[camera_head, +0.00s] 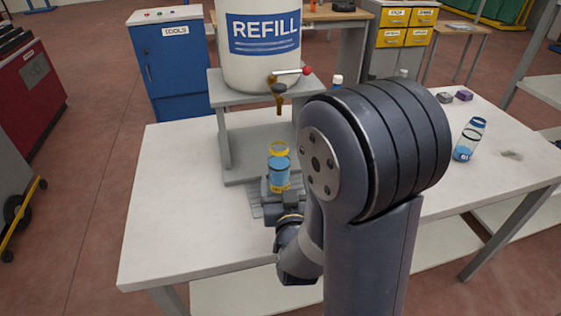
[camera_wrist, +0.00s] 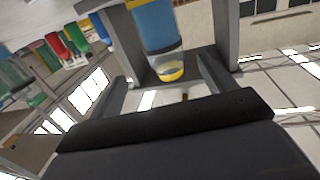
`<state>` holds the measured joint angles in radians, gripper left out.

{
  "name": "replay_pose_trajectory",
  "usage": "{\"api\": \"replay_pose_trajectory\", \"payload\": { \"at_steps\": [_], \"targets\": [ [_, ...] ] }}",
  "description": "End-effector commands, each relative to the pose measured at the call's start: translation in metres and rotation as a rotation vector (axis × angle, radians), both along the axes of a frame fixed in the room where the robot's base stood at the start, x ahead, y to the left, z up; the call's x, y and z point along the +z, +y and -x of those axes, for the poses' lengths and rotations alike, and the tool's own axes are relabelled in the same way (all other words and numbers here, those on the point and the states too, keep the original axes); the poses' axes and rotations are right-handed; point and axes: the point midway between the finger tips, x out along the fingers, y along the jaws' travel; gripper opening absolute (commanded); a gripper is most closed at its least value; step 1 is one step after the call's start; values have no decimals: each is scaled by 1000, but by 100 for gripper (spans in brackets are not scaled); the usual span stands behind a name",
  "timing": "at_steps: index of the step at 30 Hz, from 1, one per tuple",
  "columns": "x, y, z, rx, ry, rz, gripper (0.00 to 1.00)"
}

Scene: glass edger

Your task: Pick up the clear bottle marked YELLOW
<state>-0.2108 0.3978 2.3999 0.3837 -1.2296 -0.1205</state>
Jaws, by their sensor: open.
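The clear bottle with yellow bands (camera_head: 279,172) holds blue liquid and stands upright beneath the tap (camera_head: 278,92) of the white REFILL tank. Any lettering on it is too small to read. My gripper (camera_head: 281,194) is low at the near side of this bottle, partly hidden by my arm. In the wrist view the bottle (camera_wrist: 158,28) appears upside down, with its yellow band between or just past the tips of my spread gripper fingers (camera_wrist: 166,78). The fingers look open, with visible space on both sides. I cannot tell whether the bottle is fully between them.
The REFILL tank (camera_head: 262,67) sits on a grey stand (camera_head: 226,140) close behind the bottle. The white table (camera_head: 170,215) is clear at left.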

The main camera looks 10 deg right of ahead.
Motion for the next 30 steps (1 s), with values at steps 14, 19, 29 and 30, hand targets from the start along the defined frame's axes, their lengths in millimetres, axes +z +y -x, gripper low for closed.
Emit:
{"api": "replay_pose_trajectory", "payload": {
  "at_steps": [14, 19, 29, 30],
  "targets": [
    [3, -8, -53, -6, -19, 7, 79],
    [7, -8, -66, -6, -19, 7, 79],
    [9, -10, -106, -6, -19, 7, 79],
    [9, -10, -107, -5, -19, 7, 79]
  ]
}}
